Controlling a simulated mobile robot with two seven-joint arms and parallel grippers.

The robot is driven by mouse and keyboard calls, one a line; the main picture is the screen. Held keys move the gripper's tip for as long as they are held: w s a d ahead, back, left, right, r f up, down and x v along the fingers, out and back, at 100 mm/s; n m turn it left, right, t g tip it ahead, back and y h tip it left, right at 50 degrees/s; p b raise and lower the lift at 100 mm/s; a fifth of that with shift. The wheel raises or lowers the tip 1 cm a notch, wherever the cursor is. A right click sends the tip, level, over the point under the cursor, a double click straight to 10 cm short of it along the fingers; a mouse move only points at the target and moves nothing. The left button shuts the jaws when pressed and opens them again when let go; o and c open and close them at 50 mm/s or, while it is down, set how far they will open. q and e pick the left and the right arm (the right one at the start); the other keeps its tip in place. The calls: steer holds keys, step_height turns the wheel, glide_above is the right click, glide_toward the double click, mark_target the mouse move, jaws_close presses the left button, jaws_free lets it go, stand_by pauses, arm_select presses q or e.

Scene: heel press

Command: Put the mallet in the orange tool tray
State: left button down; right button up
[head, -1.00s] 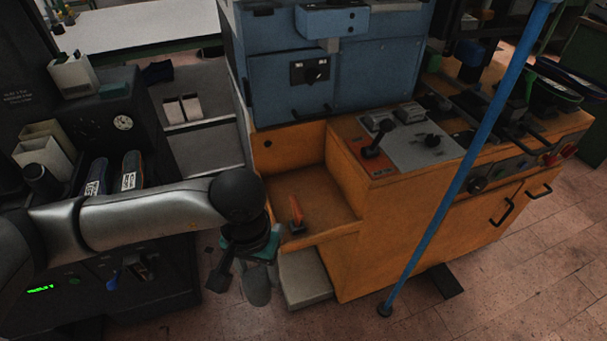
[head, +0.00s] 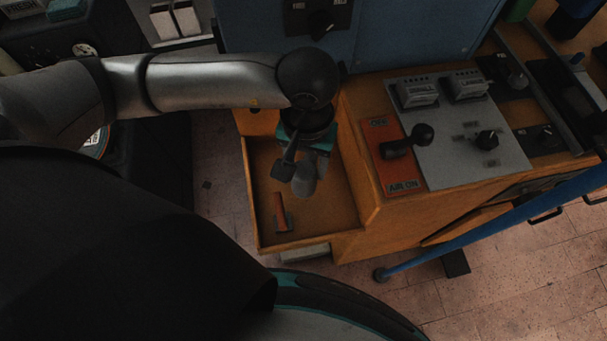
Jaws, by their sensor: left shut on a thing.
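My left gripper (head: 300,160) is pointing down over the orange tool tray (head: 340,212), an open, low-walled bay on the front of the orange machine. The gripper is shut on the mallet (head: 304,183), whose rounded grey end shows below the fingers. The rest of the mallet is hidden by the gripper and wrist, or too dark to make out. Whether the mallet touches the tray floor cannot be told. My right gripper is not in view.
A tool with an orange handle (head: 280,207) lies in the tray's front left; the floor right of it is bare. A control panel with a black lever (head: 408,142) stands right of the tray. A blue bar (head: 480,232) slants across the right front.

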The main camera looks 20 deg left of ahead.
arm_select(q)
steer(key=s+d+f+n+b, duration=0.5)
steer(key=s+d+b, duration=0.35)
steer(key=d, duration=0.35)
steer(key=w+a, duration=1)
steer(key=w, duration=0.5)
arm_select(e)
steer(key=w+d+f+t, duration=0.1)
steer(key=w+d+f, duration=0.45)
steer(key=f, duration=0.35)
arm_select(q)
steer(key=shift+w+a+f+b, duration=0.15)
steer(key=shift+f+b, duration=0.5)
steer(key=shift+f, duration=0.95)
steer(key=shift+a+f+b, duration=0.15)
steer(key=shift+f+b, duration=0.45)
steer(key=shift+f, duration=0.95)
steer(key=shift+w+a+f, duration=0.1)
steer(key=shift+w+f, duration=0.1)
steer(key=shift+f, duration=0.3)
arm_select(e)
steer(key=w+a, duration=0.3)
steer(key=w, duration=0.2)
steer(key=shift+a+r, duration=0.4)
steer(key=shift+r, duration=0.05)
arm_select(q)
steer(key=shift+f, duration=0.1)
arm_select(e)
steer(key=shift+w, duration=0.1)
